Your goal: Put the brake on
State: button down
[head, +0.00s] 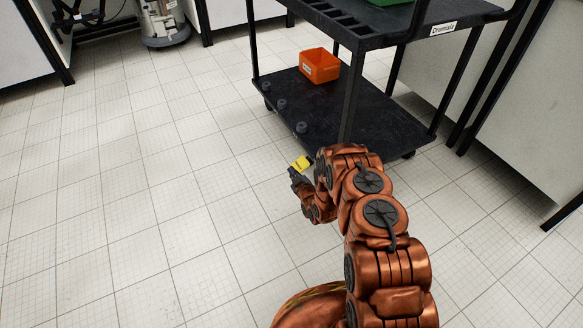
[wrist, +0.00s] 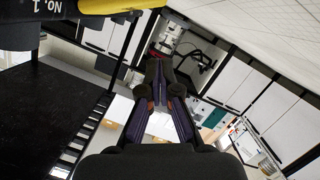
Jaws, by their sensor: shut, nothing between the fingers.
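A black cart (head: 385,125) with two decks stands at the upper right in the head view. A small yellow piece with a dark mark (head: 301,163) sits low by its near left corner, and looks like a brake pedal. My gripper (head: 293,173) is right beside it, on its left; I cannot tell whether they touch. In the wrist view my gripper (wrist: 157,75) has its fingers together with nothing between them. A yellow part (wrist: 105,5) beside a black part lettered "NO. 1" crosses the top left there. The cart's near wheel is hidden.
An orange bin (head: 320,66) and several small dark round pieces lie on the cart's lower deck. A green container (head: 392,2) is on its top deck. White cabinets stand behind and to the right. The tiled floor (head: 130,200) to the left is clear.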

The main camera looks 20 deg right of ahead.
jog(key=p+v, duration=0.1)
jog(key=v, duration=0.5)
jog(key=shift+s, duration=0.3)
jog(key=shift+p, duration=0.3)
notch_tip(320, 180, up, 30)
jog(key=w+d+m+g+h+p, duration=0.1)
jog(key=d+m+g+h+p, duration=0.15)
jog(key=g+p, duration=0.7)
jog(key=s+r+t+p, duration=0.1)
jog(key=s+r+p, duration=0.25)
jog(key=r, duration=0.25)
jog(key=s+r+p, duration=0.3)
jog(key=r+p, duration=0.2)
jog(key=r, duration=0.2)
jog(key=s+a+r+m+g+p, duration=0.2)
jog(key=s+r+p, duration=0.6)
jog(key=s+r, duration=1)
jog(key=s+a+r+m+g+p, duration=0.2)
jog(key=s+a+r+g+p, duration=0.2)
jog(key=s+r, duration=1.4)
jog(key=s+g+p, duration=0.2)
jog(key=s+p, duration=0.2)
jog(key=s, duration=0.3)
jog(key=shift+s+a+g+p, duration=0.35)
jog(key=shift+a, duration=0.05)
jog(key=shift+r+m+y, duration=0.1)
jog(key=shift+m+y, duration=0.15)
